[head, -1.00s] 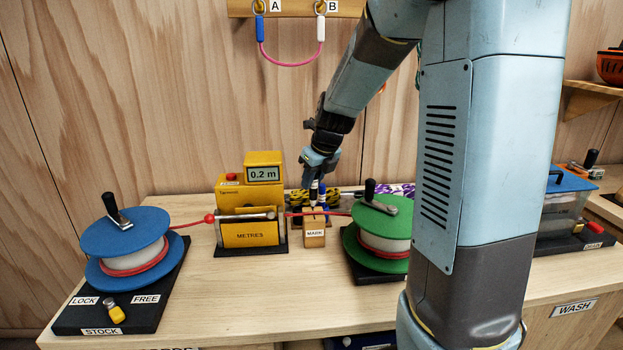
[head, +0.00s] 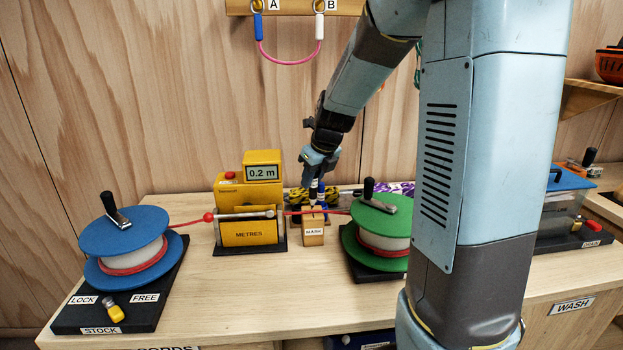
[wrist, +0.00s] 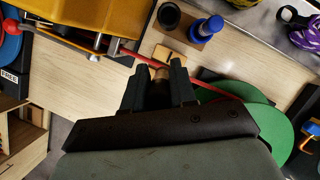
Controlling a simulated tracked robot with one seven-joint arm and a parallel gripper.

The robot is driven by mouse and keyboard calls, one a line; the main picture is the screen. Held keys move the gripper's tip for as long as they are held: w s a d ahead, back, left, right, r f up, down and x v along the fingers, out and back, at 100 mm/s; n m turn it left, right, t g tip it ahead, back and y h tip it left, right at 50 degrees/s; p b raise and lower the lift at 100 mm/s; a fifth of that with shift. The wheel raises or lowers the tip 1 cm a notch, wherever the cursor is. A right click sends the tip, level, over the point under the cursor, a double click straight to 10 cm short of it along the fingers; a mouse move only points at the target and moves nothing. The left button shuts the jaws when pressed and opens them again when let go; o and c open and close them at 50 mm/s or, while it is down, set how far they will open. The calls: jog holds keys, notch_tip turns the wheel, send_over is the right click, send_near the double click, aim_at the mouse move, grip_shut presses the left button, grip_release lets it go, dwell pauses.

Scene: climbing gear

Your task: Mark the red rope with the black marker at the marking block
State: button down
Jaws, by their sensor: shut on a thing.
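My gripper (head: 314,178) is shut on the dark marker (head: 313,196) and holds it upright, point down, over the wooden marking block (head: 313,238). The marker's lower end is at the block's top; whether it touches the rope cannot be told. The red rope (head: 296,213) runs from the yellow meter through the block to the green reel. In the wrist view, the fingers (wrist: 160,82) are close over the block (wrist: 172,58), and the rope (wrist: 216,90) leaves it towards the green reel. The marker is mostly hidden there.
The yellow meter (head: 249,232) reads 0.2 m and stands close left of the block. The blue reel (head: 122,233) is at the left, the green reel (head: 384,252) close right. A black cup (wrist: 168,15) and a blue-capped item (wrist: 205,28) stand just behind the block.

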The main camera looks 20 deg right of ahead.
jog(key=shift+f, duration=0.65)
dwell(1.4)
jog(key=shift+r, duration=4.05)
